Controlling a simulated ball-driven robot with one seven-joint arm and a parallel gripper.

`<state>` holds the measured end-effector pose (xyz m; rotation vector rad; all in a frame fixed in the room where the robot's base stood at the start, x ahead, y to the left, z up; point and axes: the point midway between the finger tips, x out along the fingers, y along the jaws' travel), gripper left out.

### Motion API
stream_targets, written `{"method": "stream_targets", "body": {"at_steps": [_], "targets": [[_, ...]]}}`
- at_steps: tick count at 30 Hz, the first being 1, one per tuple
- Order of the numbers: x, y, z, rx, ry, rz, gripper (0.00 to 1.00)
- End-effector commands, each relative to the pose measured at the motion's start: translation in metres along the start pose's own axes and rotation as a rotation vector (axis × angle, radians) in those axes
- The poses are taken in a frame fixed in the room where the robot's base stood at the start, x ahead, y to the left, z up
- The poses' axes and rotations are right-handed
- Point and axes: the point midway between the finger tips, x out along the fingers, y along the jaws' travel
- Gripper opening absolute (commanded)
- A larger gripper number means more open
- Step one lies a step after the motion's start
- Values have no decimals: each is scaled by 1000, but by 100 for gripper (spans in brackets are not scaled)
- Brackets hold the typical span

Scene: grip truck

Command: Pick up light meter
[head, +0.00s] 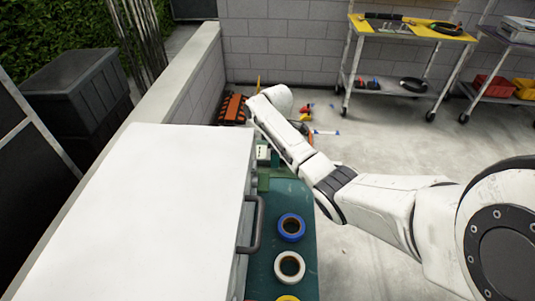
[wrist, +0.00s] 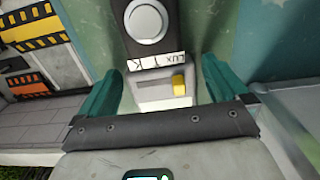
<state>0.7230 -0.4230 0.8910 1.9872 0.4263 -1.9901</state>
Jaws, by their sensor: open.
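The light meter (wrist: 155,50) shows in the wrist view as a dark body with a white round dome, a "Lux T K" label and a pale lower part with a yellow button. My gripper (wrist: 158,82) is open, with one teal finger on each side of the meter's lower part. I cannot tell whether either finger touches it.
A blue tape roll (head: 291,228), a white tape roll (head: 289,267) and a yellow one (head: 287,298) lie on the green surface. A large white box-like top (head: 150,195) with a dark handle (head: 253,225) stands left of it. A wheeled cart (head: 412,30) stands at the back.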

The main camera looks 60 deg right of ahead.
Motion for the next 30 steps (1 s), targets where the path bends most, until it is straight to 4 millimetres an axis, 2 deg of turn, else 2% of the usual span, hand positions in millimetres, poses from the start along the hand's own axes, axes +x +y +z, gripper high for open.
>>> {"method": "stream_targets", "body": {"at_steps": [9, 27, 30], "targets": [[5, 0, 0, 1, 1, 0, 99], [5, 0, 0, 1, 1, 1, 42], [4, 1, 0, 0, 2, 2, 41]]}}
